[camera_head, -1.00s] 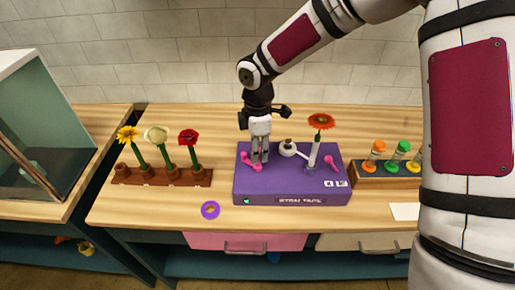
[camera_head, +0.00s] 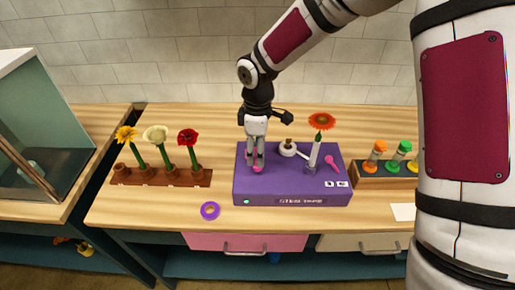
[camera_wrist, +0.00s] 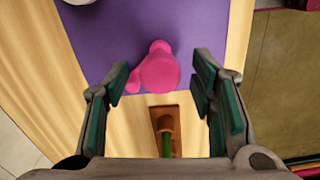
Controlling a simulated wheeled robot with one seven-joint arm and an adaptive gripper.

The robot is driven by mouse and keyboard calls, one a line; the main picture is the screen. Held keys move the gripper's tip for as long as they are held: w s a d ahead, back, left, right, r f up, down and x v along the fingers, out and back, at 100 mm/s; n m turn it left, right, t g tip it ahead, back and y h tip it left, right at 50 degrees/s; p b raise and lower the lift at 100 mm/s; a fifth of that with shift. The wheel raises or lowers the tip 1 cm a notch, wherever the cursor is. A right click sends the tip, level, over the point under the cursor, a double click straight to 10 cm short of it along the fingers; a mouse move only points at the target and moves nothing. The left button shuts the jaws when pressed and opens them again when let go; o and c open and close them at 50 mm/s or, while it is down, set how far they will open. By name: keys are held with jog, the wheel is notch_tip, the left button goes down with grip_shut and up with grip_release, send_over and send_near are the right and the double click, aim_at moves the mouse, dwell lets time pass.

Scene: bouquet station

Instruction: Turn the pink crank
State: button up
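The pink crank (camera_head: 257,169) is on the left part of the top of the purple stem tape box (camera_head: 290,199). My gripper (camera_head: 257,160) points down over it and hides part of it in the head view. In the wrist view the crank's rounded pink knob (camera_wrist: 158,72) shows between my two fingers, with smaller pink parts beside it. The fingers are apart, with a gap on both sides of the knob. A second pink handle (camera_head: 332,162) stands on the right of the box.
A white round part (camera_head: 287,149) and an upright orange flower (camera_head: 321,121) are on the box. A brown rack (camera_head: 160,177) with several flowers stands to the left, and a purple ring (camera_head: 210,210) lies in front. A rack of colored-capped tubes (camera_head: 375,167) is to the right.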

notch_tip(320, 180, up, 12)
dwell(0.6)
dwell(0.8)
notch_tip(320, 180, down, 12)
jog(key=shift+f+b, duration=0.1)
jog(key=shift+b, duration=0.6)
jog(key=shift+c, duration=0.6)
jog(key=c, duration=1)
